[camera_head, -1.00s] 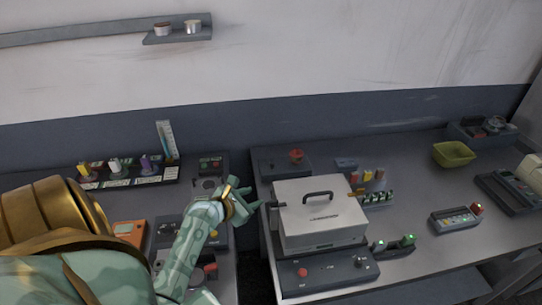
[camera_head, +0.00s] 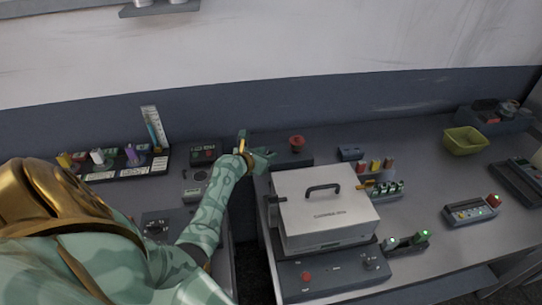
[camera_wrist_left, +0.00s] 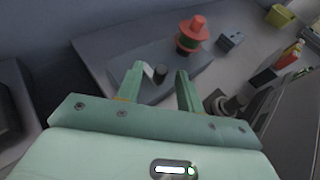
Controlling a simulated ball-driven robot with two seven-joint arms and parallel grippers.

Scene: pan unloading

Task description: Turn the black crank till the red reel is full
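The red reel (camera_head: 297,142) stands on a dark flat base (camera_head: 268,139) at the back left corner of the right-hand table. In the left wrist view the reel (camera_wrist_left: 192,30) has a green band around its lower part. A small black upright knob (camera_wrist_left: 160,73), seemingly the crank's handle, shows on the same base between my fingertips. My left gripper (camera_head: 258,149) is at the base's left front, left of the reel. In the left wrist view its fingers (camera_wrist_left: 160,69) are apart, with gaps on both sides of the knob. My right gripper is out of view.
A white lidded box (camera_head: 325,205) with a black handle stands just in front of the reel's base. A small dark block (camera_head: 350,153) and several coloured pieces are to the right. A gap separates the two tables.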

